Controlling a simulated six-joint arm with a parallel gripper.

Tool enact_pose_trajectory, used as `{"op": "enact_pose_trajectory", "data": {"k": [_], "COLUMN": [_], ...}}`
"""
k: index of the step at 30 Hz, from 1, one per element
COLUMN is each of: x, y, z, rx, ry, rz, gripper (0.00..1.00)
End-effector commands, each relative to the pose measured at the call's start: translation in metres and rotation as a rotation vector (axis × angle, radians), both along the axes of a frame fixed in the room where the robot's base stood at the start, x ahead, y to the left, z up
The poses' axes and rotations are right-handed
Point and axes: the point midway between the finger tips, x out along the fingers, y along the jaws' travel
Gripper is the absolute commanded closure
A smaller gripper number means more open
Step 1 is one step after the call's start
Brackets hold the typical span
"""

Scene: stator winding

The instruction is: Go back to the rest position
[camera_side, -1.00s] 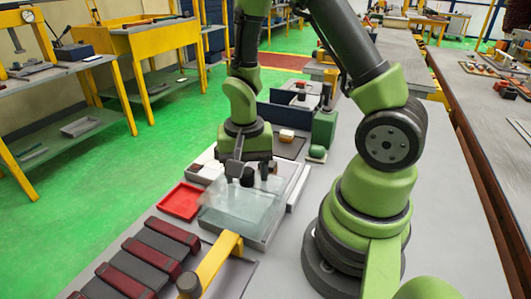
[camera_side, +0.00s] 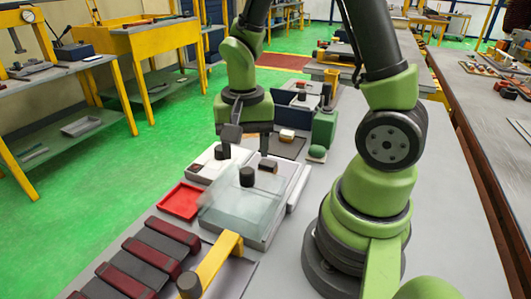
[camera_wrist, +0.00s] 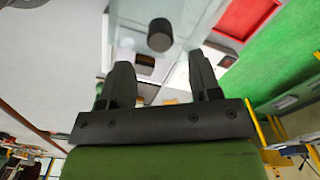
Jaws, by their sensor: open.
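My gripper (camera_side: 247,150) is in the air above the far part of a grey-white fixture tray (camera_side: 290,188), pointing down. In the wrist view my gripper (camera_wrist: 160,80) has its two dark fingers apart with nothing held between them. A clear glass-like cover (camera_side: 225,205) with a black knob (camera_side: 247,177) lies on the near part of the tray. The knob also shows in the wrist view (camera_wrist: 160,35), beyond the fingertips and apart from them.
A red tray (camera_side: 182,201) is left of the fixture. A yellow lever (camera_side: 215,262) and several dark and maroon blocks (camera_side: 145,255) are in front. A green bottle-like container (camera_side: 324,128) and a dark blue bin (camera_side: 285,115) stand behind. The table's right side (camera_side: 450,230) is clear.

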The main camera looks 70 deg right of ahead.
Motion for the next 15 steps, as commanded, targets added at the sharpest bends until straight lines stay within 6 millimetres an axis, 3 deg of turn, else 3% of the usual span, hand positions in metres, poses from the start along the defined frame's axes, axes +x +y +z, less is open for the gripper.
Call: {"op": "enact_pose_trajectory", "data": {"k": [5, 11, 15], "x": [0.001, -0.007, -0.025], "y": [0.003, 0.018, 0.033], "z": [0.012, 0.067, 0.107], "rx": [-0.001, -0.003, -0.01], "ry": [-0.035, -0.203, -0.349], "rz": [0.028, 0.186, 0.334], "gripper": [0.43, 0.43, 0.43]}}
